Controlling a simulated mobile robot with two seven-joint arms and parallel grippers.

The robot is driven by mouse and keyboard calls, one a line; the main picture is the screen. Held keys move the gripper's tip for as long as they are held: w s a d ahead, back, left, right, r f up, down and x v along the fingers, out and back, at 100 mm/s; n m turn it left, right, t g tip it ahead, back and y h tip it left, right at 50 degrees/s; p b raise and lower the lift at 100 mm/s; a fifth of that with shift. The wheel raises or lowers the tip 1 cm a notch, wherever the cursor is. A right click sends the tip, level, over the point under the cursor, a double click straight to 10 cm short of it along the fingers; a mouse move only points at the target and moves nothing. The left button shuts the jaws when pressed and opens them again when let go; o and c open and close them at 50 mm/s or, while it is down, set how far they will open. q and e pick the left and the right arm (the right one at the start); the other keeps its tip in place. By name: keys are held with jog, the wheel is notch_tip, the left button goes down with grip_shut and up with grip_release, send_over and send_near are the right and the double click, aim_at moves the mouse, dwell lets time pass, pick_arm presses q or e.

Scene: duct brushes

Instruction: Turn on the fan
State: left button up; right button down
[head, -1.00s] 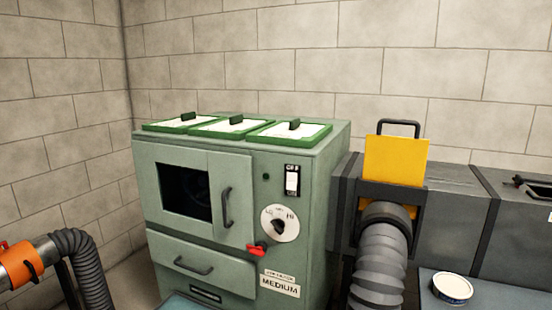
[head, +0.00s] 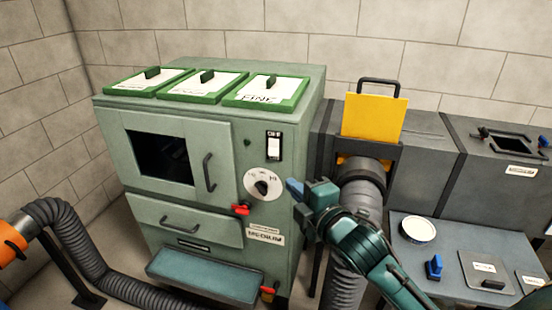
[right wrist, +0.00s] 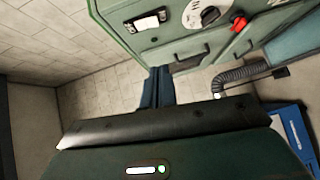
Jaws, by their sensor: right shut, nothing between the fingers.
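The green cabinet (head: 293,215) has a black-framed white rocker switch (head: 274,147) on the upper right of its front. The switch also shows in the right wrist view (right wrist: 147,20). Below it is a round white dial (head: 251,188) with a dark pointer knob and small markings, seen also in the right wrist view (right wrist: 195,18). No label on the cabinet names the fan. My right gripper (head: 292,187) is shut and empty, right of the dial near the cabinet's right front edge. Its blue fingers show in the right wrist view (right wrist: 157,86). My left gripper is not in view.
A red knob (head: 241,209) sticks out below the dial. A yellow plate (head: 372,118) stands above a grey hose (head: 360,186) on the dark duct right of the cabinet. A side table (head: 450,232) holds a round white lid and a blue object.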

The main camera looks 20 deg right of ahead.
send_near(270, 155)
jog(key=w+a, duration=0.2)
jog(key=a, duration=0.1)
jog(key=shift+w+d+f+p, duration=0.1)
jog(key=shift+w+d+p, duration=0.3)
jog(key=shift+w, duration=0.55)
jog(key=shift+w+d+f+p, duration=0.1)
jog(key=shift+w+d+p, duration=0.25)
jog(key=shift+w, duration=0.6)
jog(key=shift+d, duration=0.1)
jog(key=shift+w+d+f+n+t+b, duration=0.15)
jog(key=shift+w+f+n+t+b, duration=0.15)
jog(key=shift+b, duration=0.55)
jog(key=shift+s+r, duration=0.1)
jog(key=shift+r, duration=0.15)
jog(key=shift+f+p, duration=0.1)
jog(key=shift+p, duration=0.2)
